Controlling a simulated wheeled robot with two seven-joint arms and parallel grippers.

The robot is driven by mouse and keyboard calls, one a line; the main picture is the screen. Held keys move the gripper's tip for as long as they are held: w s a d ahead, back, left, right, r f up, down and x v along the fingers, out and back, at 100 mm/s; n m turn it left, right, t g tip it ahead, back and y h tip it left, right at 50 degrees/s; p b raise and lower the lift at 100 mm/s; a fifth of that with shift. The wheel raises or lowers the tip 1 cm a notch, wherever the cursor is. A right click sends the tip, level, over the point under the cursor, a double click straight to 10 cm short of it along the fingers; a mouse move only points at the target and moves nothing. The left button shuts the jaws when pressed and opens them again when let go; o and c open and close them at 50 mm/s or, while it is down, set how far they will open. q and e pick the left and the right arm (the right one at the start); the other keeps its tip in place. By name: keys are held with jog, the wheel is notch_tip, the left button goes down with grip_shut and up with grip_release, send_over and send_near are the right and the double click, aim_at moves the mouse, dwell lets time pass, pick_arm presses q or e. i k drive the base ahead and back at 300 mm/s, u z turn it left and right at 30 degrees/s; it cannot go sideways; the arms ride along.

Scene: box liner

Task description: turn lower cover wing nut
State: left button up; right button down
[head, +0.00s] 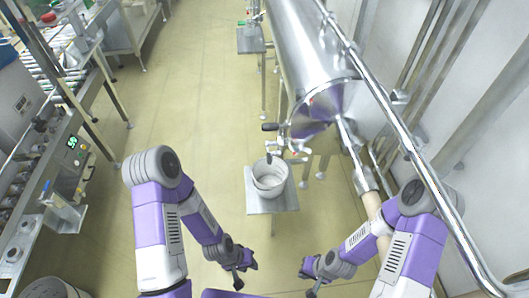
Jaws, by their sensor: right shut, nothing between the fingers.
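A large steel cylinder (298,45) stands at top centre in the head view, with a shiny round end cover (322,105) facing me. A black-knobbed handle (270,127) sticks out left of the cover, with small fittings below it. I cannot make out which small part is the lower cover wing nut. My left gripper (238,282) is at the bottom centre, well below and apart from the cover; its fingers are too small to read. My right gripper (312,292) is at the bottom edge, right of the left one, shut and empty, also apart from the cover.
A grey pot (269,178) stands on a small table (258,205) below the cover. A long steel rail (408,145) runs along the right beside the wall. A conveyor machine (40,150) lines the left. The floor (190,90) between is clear.

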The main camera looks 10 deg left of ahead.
aim_at(301, 148)
jog(key=u, duration=1.55)
jog(key=k, duration=1.1)
jog(key=z, duration=1.05)
jog(key=i, duration=0.5)
jog(key=z, duration=0.05)
